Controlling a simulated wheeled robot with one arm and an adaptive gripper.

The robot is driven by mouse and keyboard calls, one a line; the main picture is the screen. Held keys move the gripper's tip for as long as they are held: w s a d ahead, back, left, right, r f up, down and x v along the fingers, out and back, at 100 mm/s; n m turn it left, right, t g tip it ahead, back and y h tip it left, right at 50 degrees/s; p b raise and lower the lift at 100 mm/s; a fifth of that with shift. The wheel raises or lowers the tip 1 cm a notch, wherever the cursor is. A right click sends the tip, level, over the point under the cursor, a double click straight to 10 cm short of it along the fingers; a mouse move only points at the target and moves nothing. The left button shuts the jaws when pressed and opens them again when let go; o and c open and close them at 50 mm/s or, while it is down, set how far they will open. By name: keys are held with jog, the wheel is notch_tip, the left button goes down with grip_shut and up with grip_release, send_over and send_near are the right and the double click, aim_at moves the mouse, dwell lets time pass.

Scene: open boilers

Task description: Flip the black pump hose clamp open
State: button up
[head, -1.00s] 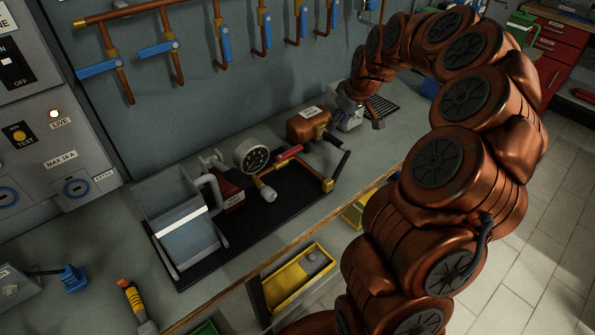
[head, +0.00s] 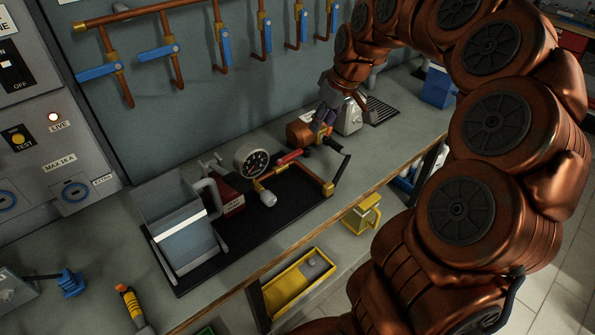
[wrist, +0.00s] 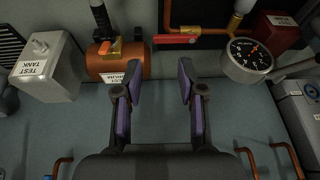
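A copper drum (head: 298,133) with a white label lies on the bench. In the wrist view the copper drum (wrist: 130,66) shows at the upper left, with a small orange-and-brass fitting (wrist: 107,48) and a dark hose or handle (wrist: 101,20) at it. I cannot tell for sure which part is the black pump hose clamp, or whether it is open. My gripper (wrist: 160,78) is open and empty, its purple fingers apart, with the drum just left of its left finger.
A pressure gauge (wrist: 249,55), a red-handled valve (wrist: 176,39) and a grey test tank (wrist: 45,65) stand near the drum. A black mat (head: 262,223) holds the pipework. Blue-handled copper pipes (head: 170,50) hang on the wall. A yellow bin (head: 298,284) is below the bench edge.

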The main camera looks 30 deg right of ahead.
jog(key=s+a+r+g+p, duration=0.1)
jog(key=s+a+g+p, duration=0.1)
jog(key=s+a, duration=1.2)
jog(key=shift+s+g, duration=0.15)
jog(key=shift+g, duration=0.15)
